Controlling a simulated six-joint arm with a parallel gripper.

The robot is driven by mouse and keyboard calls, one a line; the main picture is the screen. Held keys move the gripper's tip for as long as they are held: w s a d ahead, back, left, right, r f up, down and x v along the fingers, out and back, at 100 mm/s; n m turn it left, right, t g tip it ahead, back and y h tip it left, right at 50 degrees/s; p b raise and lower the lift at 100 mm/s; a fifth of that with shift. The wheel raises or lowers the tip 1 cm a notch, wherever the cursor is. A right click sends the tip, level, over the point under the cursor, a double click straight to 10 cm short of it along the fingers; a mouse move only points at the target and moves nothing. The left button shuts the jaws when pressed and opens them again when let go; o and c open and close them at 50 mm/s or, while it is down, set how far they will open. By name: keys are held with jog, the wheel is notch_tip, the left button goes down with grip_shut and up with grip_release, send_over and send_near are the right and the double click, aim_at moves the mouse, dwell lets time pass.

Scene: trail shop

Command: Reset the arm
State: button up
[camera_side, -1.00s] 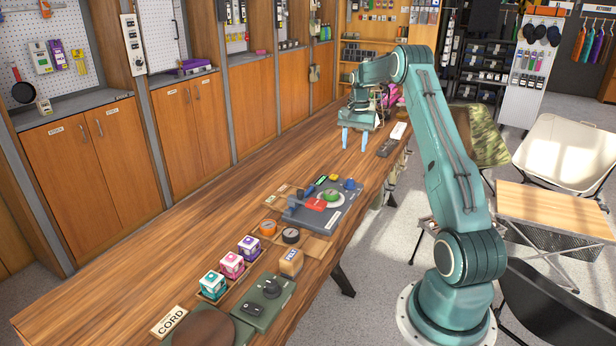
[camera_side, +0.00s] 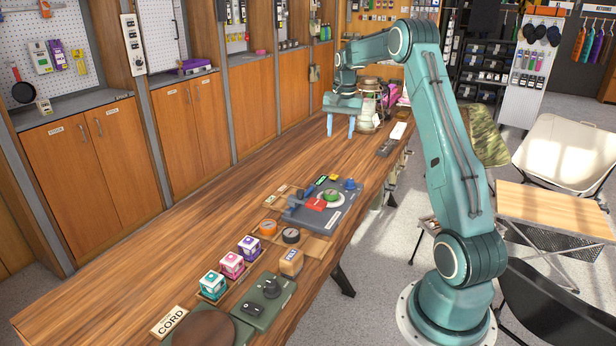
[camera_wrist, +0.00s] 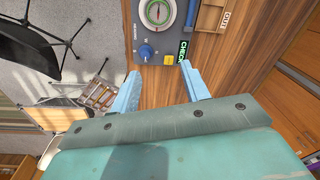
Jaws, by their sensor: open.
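My gripper (camera_side: 340,125) is open and empty, with its two blue fingers pointing down above the far part of the wooden counter (camera_side: 190,225). Its fingers also show in the wrist view (camera_wrist: 160,90), apart, with only bare counter and floor between and below them. My teal arm rises from its base at the right and reaches over to the far end. The grey device (camera_side: 318,208) with a green dial, a red part and a blue knob sits on the counter, nearer than the gripper. It also shows at the top of the wrist view (camera_wrist: 150,30).
Three small boxes, teal (camera_side: 212,284), pink (camera_side: 232,264) and purple (camera_side: 250,247), stand near the front. A green-grey switch box (camera_side: 268,300) and a CORD sign (camera_side: 169,321) are nearby. A lantern-like item (camera_side: 368,105) stands behind my gripper. The counter's middle left is clear.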

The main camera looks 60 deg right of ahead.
jog(key=s+a+r+n+t, duration=0.1)
jog(key=a+r+n, duration=0.35)
jog(key=a, duration=0.75)
jog(key=s+a+r+n+t, duration=0.1)
jog(key=s+a+r+n, duration=0.1)
jog(key=a+r, duration=0.85)
jog(key=s+a+f+n+t, duration=0.1)
jog(key=s+a+f+n, duration=0.2)
jog(key=s+a, duration=0.5)
jog(key=s+a+f+n+t, duration=0.2)
jog(key=s+a+n, duration=0.3)
jog(key=s+a, duration=0.4)
jog(key=shift+a+f, duration=0.6)
jog(key=shift+a, duration=0.25)
